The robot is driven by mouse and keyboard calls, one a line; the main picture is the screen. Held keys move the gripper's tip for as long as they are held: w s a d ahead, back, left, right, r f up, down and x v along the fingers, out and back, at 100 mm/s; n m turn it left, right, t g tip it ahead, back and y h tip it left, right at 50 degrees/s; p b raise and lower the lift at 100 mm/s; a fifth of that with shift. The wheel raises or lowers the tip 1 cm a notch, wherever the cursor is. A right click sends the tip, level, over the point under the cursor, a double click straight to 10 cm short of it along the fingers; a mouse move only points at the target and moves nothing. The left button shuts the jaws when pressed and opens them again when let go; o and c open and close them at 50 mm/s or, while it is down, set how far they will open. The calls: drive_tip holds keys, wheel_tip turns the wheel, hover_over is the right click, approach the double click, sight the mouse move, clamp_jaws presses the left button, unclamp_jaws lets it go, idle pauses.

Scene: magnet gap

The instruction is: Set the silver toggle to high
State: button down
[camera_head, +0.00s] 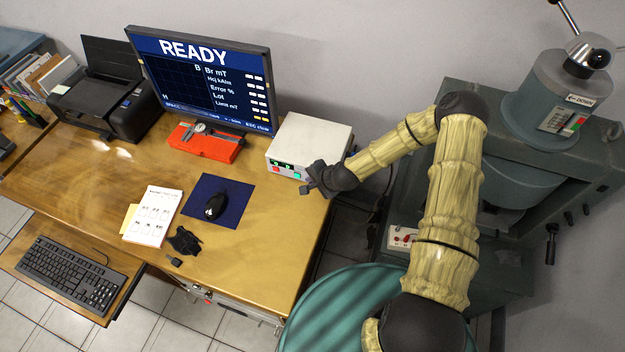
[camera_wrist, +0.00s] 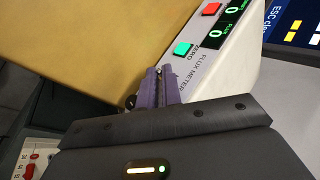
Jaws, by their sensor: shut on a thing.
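The white flux meter (camera_head: 312,133) stands at the desk's right rear, with its front panel facing the desk. In the wrist view its panel (camera_wrist: 207,65) shows a red button, a green ZERO button and green digits. My gripper (camera_head: 307,189) is at the right end of that panel. In the wrist view my two purple-grey fingers (camera_wrist: 160,84) are close together beside the green button. A small silver tip, the silver toggle (camera_wrist: 158,71), shows between them. The fingers are shut on it and hide most of it. Its setting and its labels cannot be read.
The monitor (camera_head: 205,80) reads READY. An orange case with a caliper (camera_head: 205,142), a mouse on a blue pad (camera_head: 236,189) and a paper sheet (camera_head: 153,215) lie on the desk. A large grey-green machine (camera_head: 490,170) stands right of the desk.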

idle(0.4)
drive_tip(key=c, duration=1.9)
unclamp_jaws()
drive_tip(key=b+v, duration=0.2)
drive_tip(key=v, duration=1.5)
drive_tip(key=shift+d+r, duration=0.15)
drive_tip(key=shift+d, duration=0.15)
